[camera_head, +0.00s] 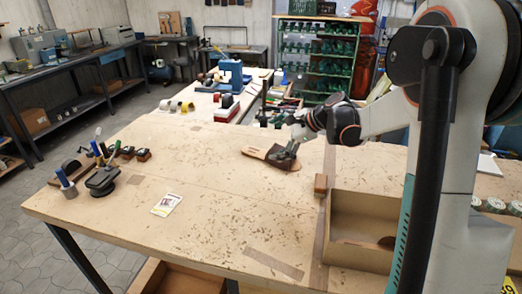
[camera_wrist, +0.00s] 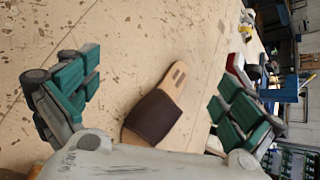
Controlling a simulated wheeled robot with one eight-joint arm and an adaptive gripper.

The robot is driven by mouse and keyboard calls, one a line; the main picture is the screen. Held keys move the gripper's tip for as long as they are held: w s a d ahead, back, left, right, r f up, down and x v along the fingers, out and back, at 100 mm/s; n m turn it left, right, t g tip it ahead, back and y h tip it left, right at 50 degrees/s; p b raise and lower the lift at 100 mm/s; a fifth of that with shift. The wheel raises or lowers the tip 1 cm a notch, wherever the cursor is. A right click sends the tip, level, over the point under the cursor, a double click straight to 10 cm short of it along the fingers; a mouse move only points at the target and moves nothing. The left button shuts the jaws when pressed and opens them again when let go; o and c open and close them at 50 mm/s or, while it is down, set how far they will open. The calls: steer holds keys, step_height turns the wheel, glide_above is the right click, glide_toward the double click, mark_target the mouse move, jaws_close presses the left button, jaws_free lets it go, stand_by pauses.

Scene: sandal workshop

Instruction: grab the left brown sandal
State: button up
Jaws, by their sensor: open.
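In the wrist view neither finger touches the sandal. I see no second whole sandal.
An open cardboard box (camera_head: 362,255) stands at the table's right, with a small brown block (camera_head: 321,184) by its corner. A card (camera_head: 166,205) lies at the front left; pens and a black holder (camera_head: 102,181) stand at the left. The table's middle is clear apart from flecks.

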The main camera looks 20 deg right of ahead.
mark_target(272, 150)
steer(key=w+d+f+m, duration=0.1)
steer(key=d+f+m, duration=0.1)
steer(key=d, duration=0.2)
steer(key=w+d+f+m+t+y, duration=0.1)
steer(key=w+d+f+m, duration=0.1)
steer(key=d+f, duration=0.1)
steer(key=w+d+f+m+y, duration=0.1)
steer(key=d+f+m, duration=0.2)
steer(key=d, duration=0.3)
steer(key=shift+w+t, duration=0.15)
steer(key=shift+t, duration=0.25)
steer(key=shift+d+f+m+y, duration=0.3)
steer(key=shift+f+m, duration=0.1)
steer(key=b+x, duration=0.1)
steer(key=x, duration=0.6)
steer(key=shift+w+a+f, duration=0.1)
steer(key=shift+w+a, duration=0.15)
steer(key=shift+w, duration=0.1)
steer(key=shift+b+x, duration=1)
steer(key=shift+x, duration=1.95)
steer(key=shift+r, duration=0.25)
steer(key=c, duration=1.4)
steer(key=shift+c, duration=0.2)
